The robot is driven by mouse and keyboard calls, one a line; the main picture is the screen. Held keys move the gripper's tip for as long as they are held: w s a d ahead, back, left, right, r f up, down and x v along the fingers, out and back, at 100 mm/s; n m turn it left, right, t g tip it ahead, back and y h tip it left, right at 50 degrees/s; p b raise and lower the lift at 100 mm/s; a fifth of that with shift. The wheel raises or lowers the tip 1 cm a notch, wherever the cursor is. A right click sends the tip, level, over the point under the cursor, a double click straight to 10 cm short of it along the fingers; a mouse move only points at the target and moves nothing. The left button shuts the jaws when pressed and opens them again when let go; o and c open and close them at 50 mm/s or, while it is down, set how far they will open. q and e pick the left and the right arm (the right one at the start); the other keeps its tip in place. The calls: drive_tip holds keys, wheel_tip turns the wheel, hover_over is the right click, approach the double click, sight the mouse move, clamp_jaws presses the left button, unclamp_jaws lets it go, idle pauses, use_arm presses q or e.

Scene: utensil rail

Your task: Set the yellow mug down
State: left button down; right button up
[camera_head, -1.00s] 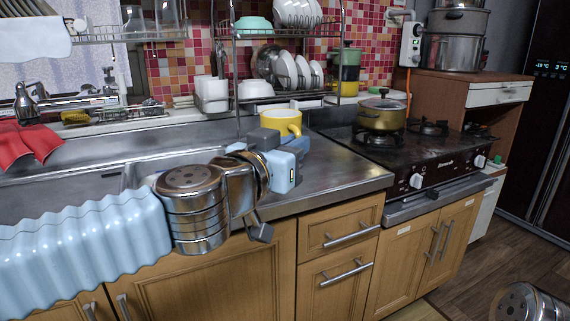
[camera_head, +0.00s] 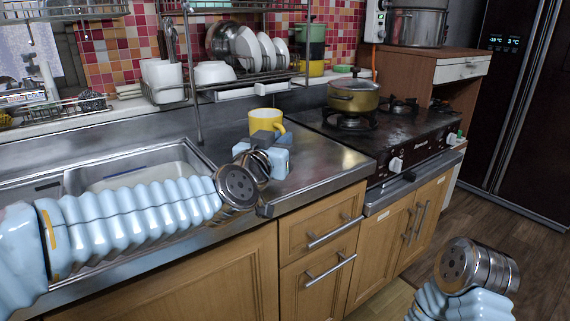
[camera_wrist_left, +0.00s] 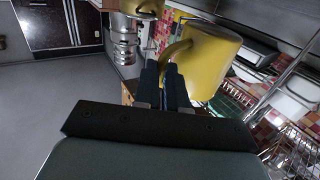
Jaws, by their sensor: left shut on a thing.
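The yellow mug (camera_head: 266,121) is over the steel counter (camera_head: 318,158), between the sink and the stove. My left gripper (camera_head: 268,138) is at its near side and partly hides its lower part. In the left wrist view the mug (camera_wrist_left: 213,62) shows close up, and the dark fingers of the left gripper (camera_wrist_left: 166,82) are shut on its handle. I cannot tell whether the mug's base touches the counter. The right arm shows at the lower right of the head view, but its gripper fingers are out of the frame.
A sink (camera_head: 140,168) lies left of the mug. A gas stove with an olive pot (camera_head: 353,96) stands to the right. A dish rack with white plates (camera_head: 258,50) is behind. The counter right of the mug is bare.

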use_arm(q)
drive_tip(key=shift+w+d+f, duration=0.2)
drive_tip(key=shift+w+f, duration=0.1)
drive_tip(key=shift+f, duration=0.15)
drive_tip(key=shift+w+d+f, duration=0.2)
drive_tip(key=shift+w+f, duration=0.1)
drive_tip(key=shift+f, duration=0.15)
drive_tip(key=f+b, duration=0.1)
drive_tip(key=f, duration=0.2)
drive_tip(key=shift+w+d+f+b, duration=0.2)
drive_tip(key=shift+w+f+b, duration=0.05)
drive_tip(key=shift+w+b, duration=0.1)
drive_tip(key=shift+f, duration=0.15)
drive_tip(key=shift+f, duration=0.2)
drive_tip(key=c, duration=1.2)
unclamp_jaws()
drive_tip(key=shift+r, duration=0.2)
drive_tip(key=v, duration=1.2)
